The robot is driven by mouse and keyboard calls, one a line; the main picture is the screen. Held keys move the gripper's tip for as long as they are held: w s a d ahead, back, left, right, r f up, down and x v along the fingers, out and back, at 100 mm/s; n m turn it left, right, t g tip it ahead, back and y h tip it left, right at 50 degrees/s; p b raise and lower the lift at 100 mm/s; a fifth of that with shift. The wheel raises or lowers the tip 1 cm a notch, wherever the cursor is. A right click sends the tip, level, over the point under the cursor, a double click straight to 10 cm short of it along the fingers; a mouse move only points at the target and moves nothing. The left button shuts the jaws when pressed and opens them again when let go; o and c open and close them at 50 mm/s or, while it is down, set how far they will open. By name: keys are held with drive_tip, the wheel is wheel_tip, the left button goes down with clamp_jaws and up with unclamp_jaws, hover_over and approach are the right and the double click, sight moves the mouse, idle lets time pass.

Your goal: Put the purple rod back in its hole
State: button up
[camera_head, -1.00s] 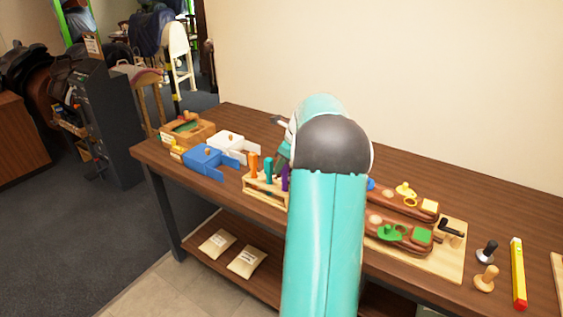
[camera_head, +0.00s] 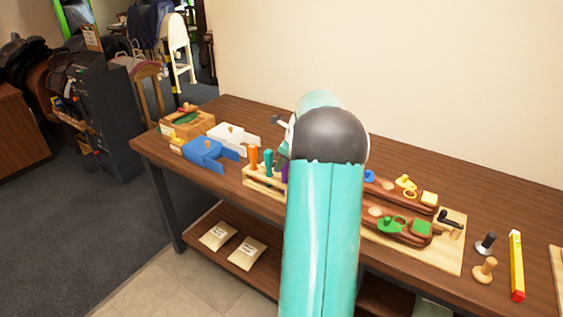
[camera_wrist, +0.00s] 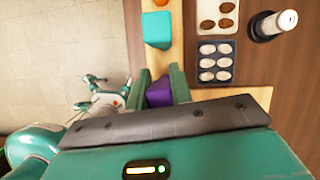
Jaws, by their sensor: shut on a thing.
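My gripper (camera_wrist: 162,88) is shut on the purple rod (camera_wrist: 159,93), whose purple end shows between the green fingers in the wrist view. A sliver of the purple rod (camera_head: 285,172) also shows beside my arm in the head view. The pale wooden rack (camera_head: 262,187) stands near the table's front edge. An orange-handled tool (camera_head: 253,160) and a teal-handled tool (camera_head: 268,163) stand upright in it. The teal handle (camera_wrist: 157,30) is beside my fingers in the wrist view. The hole and the rod's lower end are hidden, so I cannot tell whether the rod is in it.
A blue box (camera_head: 203,153) and a white box (camera_head: 228,136) stand left of the rack. To the right, a board (camera_head: 450,257) bears dark wooden trays with coloured parts. In the wrist view, a card with several pale ovals (camera_wrist: 215,62) and a dark, white-topped cylinder (camera_wrist: 272,26) lie close by.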

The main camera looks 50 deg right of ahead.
drive_tip(key=o, duration=0.9)
drive_tip(key=v, duration=1.4)
